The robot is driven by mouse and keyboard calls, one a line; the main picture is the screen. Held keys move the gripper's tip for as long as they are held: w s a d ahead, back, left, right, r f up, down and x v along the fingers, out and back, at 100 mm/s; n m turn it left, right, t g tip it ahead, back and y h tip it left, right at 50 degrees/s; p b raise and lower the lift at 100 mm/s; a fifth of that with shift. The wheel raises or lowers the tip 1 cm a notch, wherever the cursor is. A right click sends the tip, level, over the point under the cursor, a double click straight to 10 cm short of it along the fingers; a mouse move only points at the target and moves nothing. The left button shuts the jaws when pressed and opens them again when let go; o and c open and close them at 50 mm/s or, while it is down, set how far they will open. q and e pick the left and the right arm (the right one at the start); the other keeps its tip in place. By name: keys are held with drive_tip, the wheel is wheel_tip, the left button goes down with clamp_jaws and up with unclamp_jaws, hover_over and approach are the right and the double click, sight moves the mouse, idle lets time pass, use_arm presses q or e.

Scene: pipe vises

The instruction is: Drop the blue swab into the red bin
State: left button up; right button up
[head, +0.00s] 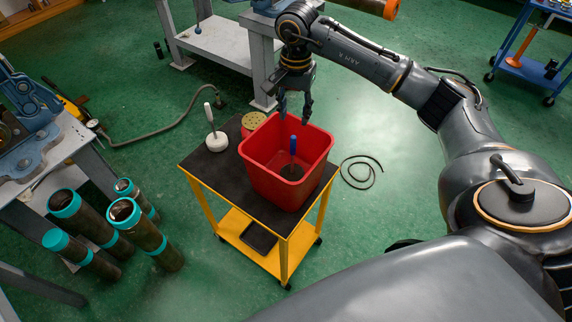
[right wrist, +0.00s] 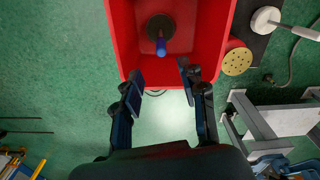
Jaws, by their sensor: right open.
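The red bin (head: 262,172) stands on the black top of a yellow cart; the right wrist view also shows the bin (right wrist: 208,45). The blue swab (head: 293,146) is inside the bin, its blue handle pointing up and its dark round head low in the bin. It also shows in the right wrist view (right wrist: 161,46). My right gripper (head: 295,106) is open and empty, above the bin's far side in the head view. Its fingers (right wrist: 163,74) are apart, with nothing between them. My left gripper is not in view.
On the cart (head: 200,163), a white-handled swab (head: 217,141) stands left of the bin, and a red can with a perforated tan top (head: 252,121) sits close beside it. Teal-banded pipes (head: 130,215) stand left on the green floor. A grey bench (head: 222,45) stands behind.

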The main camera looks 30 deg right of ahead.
wheel_tip(320, 180, up, 12)
idle(0.4)
idle(0.3)
